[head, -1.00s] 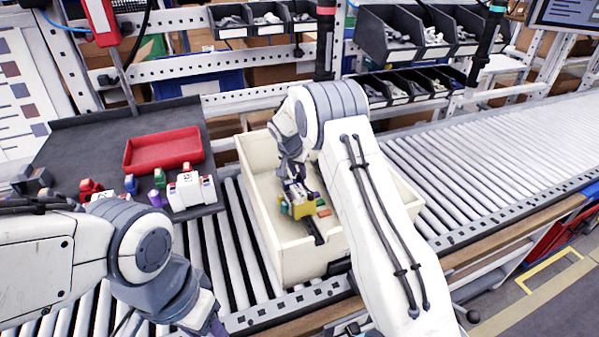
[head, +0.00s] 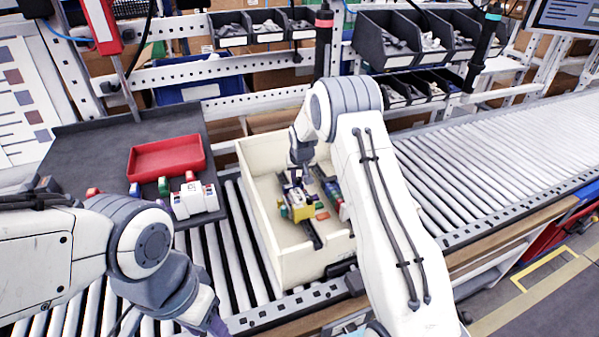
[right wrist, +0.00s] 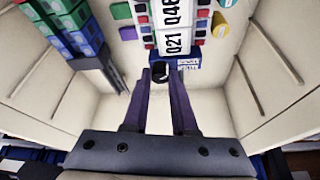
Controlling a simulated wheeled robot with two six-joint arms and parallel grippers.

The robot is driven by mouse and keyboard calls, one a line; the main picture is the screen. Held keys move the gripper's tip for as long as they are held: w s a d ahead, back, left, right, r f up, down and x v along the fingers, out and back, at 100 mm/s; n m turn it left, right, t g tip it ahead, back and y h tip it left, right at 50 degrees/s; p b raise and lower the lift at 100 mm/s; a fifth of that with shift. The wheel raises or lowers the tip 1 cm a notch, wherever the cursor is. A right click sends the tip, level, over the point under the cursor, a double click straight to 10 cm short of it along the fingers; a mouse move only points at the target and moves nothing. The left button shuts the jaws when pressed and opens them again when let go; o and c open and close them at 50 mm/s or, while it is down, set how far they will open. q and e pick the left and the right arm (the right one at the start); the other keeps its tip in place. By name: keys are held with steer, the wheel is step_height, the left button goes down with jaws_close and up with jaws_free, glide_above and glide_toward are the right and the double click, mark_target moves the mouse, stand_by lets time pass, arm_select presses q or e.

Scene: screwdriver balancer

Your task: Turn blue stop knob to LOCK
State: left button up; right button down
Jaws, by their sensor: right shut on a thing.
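The blue stop knob (right wrist: 158,59) shows in the right wrist view at the near end of a white labelled strip (right wrist: 175,25). My right gripper (right wrist: 163,76) has its two purple fingers at the knob, shut on it. Part of the knob is hidden by the fingers. In the head view my right gripper (head: 297,178) reaches down into the cream crate (head: 283,262), among coloured parts. The knob's marking is too small to read there. My left gripper (head: 214,324) is at the bottom edge, partly cut off, and its jaw opening cannot be told.
A red tray (head: 166,158) and a white block (head: 193,198) are on the dark mat at left. The roller conveyor (head: 500,150) is clear at right.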

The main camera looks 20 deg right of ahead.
steer(key=shift+d+n+y, duration=0.1)
steer(key=shift+n+y, duration=0.3)
steer(key=shift+n, duration=0.8)
steer(key=c, duration=0.7)
jaws_free()
steer(key=shift+r, duration=0.1)
steer(key=shift+s+r+b, duration=0.2)
steer(key=shift+r+b, duration=0.15)
steer(key=shift+r, duration=0.05)
steer(key=b+v, duration=0.1)
steer(key=v, duration=0.8)
steer(key=shift+s+d+r, duration=0.1)
steer(key=shift+r, duration=0.1)
